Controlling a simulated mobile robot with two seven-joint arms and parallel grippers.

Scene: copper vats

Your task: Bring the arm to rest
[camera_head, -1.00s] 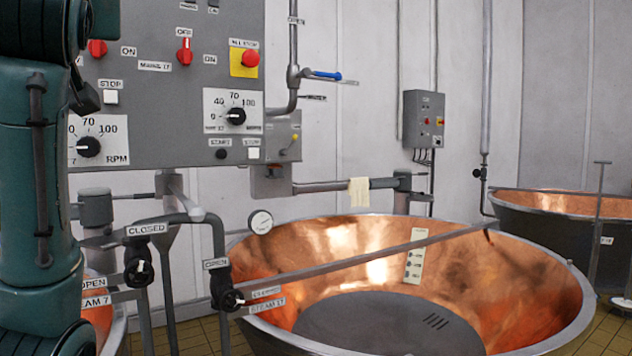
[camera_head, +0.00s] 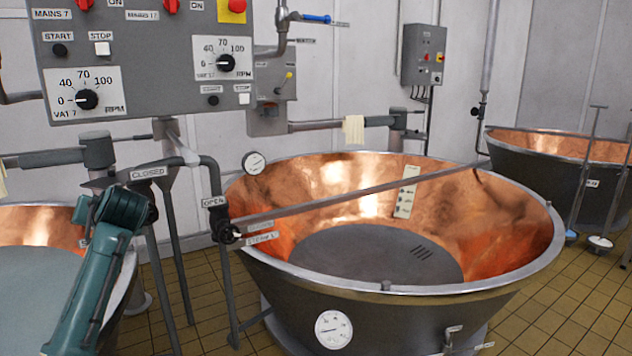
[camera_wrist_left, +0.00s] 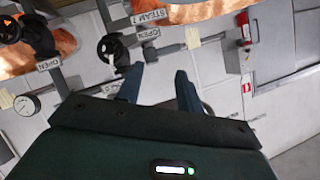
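My left arm is the teal limb at the lower left of the head view; its rounded upper end overlaps the left vat's pipework. I cannot make out its fingers there. In the left wrist view my left gripper (camera_wrist_left: 158,88) shows two blue fingers, apart, with nothing visible between them. Beyond them are a black valve handle (camera_wrist_left: 112,48) and a white wall. Whether the fingers touch anything is not clear, but they look free. My right gripper is in neither view.
A large copper vat (camera_head: 520,275) fills the middle, with a bar across its top. Another vat (camera_head: 30,212) is at left, one more (camera_head: 545,180) at far right. A grey control panel (camera_head: 150,60) hangs above pipes and a valve (camera_head: 226,230). Tiled floor shows at right.

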